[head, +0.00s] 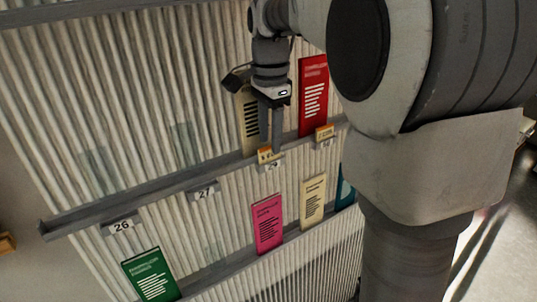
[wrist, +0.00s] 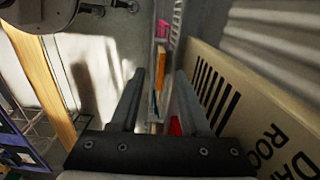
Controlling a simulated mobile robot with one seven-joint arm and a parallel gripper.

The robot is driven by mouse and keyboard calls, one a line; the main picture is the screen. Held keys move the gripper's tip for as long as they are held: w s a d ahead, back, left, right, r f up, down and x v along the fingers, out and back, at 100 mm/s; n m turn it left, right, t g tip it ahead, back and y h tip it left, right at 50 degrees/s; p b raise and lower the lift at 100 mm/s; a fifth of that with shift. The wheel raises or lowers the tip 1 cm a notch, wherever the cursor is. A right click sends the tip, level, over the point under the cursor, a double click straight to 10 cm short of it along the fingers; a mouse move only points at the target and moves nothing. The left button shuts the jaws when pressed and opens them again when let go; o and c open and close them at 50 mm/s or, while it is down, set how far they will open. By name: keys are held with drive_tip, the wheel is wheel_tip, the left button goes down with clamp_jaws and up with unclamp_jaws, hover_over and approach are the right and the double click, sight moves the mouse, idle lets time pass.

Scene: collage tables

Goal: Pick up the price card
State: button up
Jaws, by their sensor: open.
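A small orange and white card (head: 265,155), which looks like the price card, stands on the upper ledge above a white number tag. My gripper (head: 270,146) points down at it, with its fingertips close to the card. In the wrist view the open fingers (wrist: 160,80) have an orange strip (wrist: 159,75) showing between them, seen nearly edge-on. I cannot tell whether either finger touches it. A second small orange card (head: 324,132) stands farther right on the same ledge.
A beige booklet (head: 247,118) stands close beside my gripper, and fills the right of the wrist view (wrist: 255,110). A red booklet (head: 313,95) is to its right. Pink (head: 267,222), cream (head: 313,200) and green (head: 150,275) booklets stand on the lower ledge. The upper ledge's left part is clear.

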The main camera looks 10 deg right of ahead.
sight(266, 155)
drive_tip(key=shift+f, duration=1.3)
clamp_jaws()
